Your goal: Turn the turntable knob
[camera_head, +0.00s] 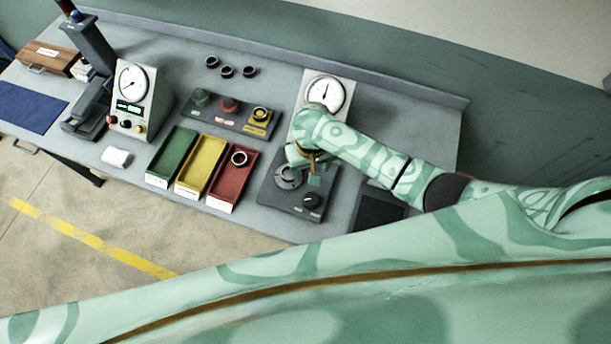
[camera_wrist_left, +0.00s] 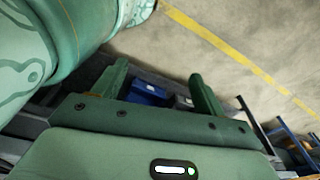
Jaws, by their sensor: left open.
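The turntable (camera_head: 288,178) is a round grey plate on a dark base plate at the right part of the bench in the head view. The black turntable knob (camera_head: 311,200) sits on the same base, in front of the turntable, with small labels beside it. My right arm comes in from the right, and its gripper (camera_head: 314,181) hangs over the base, just above the knob in the picture. Its fingers are too small and covered to tell open or shut. My left gripper (camera_wrist_left: 159,72) shows only in the left wrist view, open and empty, away from the knob.
A white dial gauge (camera_head: 323,92) stands behind the turntable, close to my right forearm. Green (camera_head: 173,152), yellow (camera_head: 201,165) and red (camera_head: 233,176) trays lie left of the base. A button panel (camera_head: 230,112) and several dark rings lie behind them. A second gauge box (camera_head: 135,92) stands further left.

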